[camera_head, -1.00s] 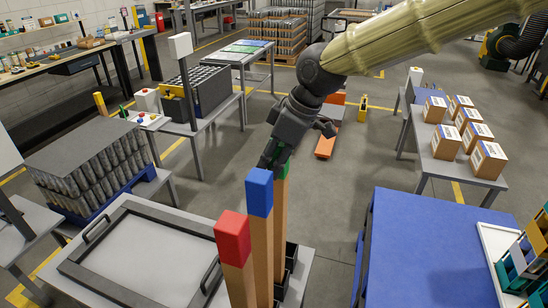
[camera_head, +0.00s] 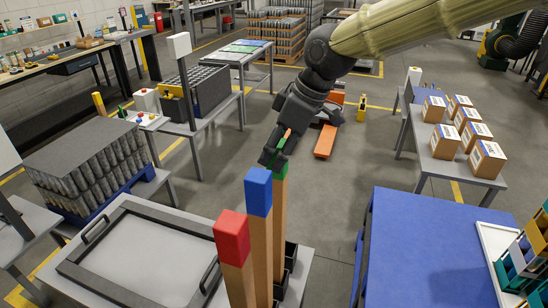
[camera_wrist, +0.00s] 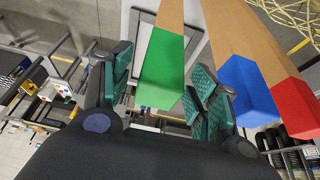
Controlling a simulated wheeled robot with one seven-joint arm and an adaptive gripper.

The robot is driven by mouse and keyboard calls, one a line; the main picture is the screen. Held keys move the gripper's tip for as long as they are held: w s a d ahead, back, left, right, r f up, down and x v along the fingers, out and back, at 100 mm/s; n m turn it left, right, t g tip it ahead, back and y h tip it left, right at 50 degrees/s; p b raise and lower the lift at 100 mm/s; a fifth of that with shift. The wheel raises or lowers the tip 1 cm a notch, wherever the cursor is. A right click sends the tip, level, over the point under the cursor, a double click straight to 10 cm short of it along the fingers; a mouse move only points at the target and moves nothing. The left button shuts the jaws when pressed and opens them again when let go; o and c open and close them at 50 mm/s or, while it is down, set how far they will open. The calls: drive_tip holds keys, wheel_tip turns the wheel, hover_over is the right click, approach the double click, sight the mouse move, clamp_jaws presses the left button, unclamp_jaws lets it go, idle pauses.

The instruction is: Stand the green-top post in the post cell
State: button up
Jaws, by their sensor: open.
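The green-top post (camera_head: 281,190) stands upright as the farthest of three wooden posts, partly hidden behind the blue-top post (camera_head: 259,195). Its green top (camera_wrist: 162,75) lies between my two finger pads in the wrist view. My gripper (camera_head: 277,155) is open at the green top, with a finger to either side; whether a pad touches it I cannot tell. The red-top post (camera_head: 232,240) stands nearest. A dark holder (camera_head: 289,262) shows beside the post shafts, mostly hidden by them. I cannot make out which place is the post cell.
A grey table (camera_head: 148,210) carries a framed tray with handles (camera_head: 98,230) left of the posts. A blue table (camera_head: 425,250) stands to the right. Dark stacked cans (camera_head: 92,160) stand at the left. The blue-top and red-top posts stand close to my gripper.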

drive_tip(key=v, duration=0.8)
drive_tip(key=shift+r, duration=0.3)
